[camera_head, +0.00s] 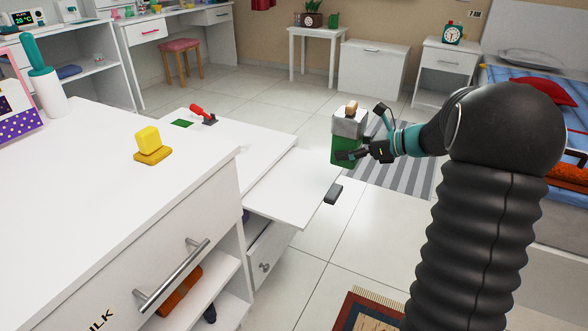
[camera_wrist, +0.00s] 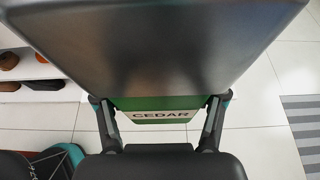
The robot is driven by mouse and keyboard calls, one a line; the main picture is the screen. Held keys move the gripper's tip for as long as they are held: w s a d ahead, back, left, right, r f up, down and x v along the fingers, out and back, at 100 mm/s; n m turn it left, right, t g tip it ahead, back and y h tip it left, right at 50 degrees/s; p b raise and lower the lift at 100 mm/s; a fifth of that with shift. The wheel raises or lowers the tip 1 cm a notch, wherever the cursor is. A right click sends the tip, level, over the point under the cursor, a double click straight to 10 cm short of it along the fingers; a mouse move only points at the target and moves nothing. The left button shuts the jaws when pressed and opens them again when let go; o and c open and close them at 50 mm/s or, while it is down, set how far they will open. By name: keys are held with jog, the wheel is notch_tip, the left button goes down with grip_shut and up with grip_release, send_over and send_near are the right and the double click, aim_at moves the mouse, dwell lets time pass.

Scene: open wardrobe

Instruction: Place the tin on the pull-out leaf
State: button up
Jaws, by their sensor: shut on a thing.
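The tin (camera_head: 347,125) has a green body, a grey top and a tan knob. In the wrist view its large grey top fills the upper middle, above a green side with a "CEDAR" label (camera_wrist: 160,115). My gripper (camera_head: 362,148) is shut on the tin from the right, with one finger on each side (camera_wrist: 160,125). The pull-out leaf (camera_head: 290,188) is a white board with a dark grey pull at its outer edge. Its top is bare. The tin appears upright by the leaf's far right corner; the gap between them cannot be judged.
A white cabinet top (camera_head: 85,195) at left bears a yellow block (camera_head: 151,146). Behind the leaf, a white surface holds a red-handled item (camera_head: 203,114) and a green patch. A bar handle (camera_head: 175,280) and an open drawer (camera_head: 268,252) lie below. Floor is clear around the striped rug (camera_head: 395,175).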

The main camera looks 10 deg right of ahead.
jog(key=x, duration=0.4)
jog(key=s+f+x, duration=0.1)
jog(key=x, duration=0.3)
jog(key=f+x, duration=0.1)
jog(key=x, duration=0.3)
jog(key=shift+a+f, duration=0.15)
jog(key=shift+f+b, duration=0.35)
jog(key=shift+f, duration=1.6)
jog(key=o, duration=1.2)
jog(key=shift+f, duration=0.15)
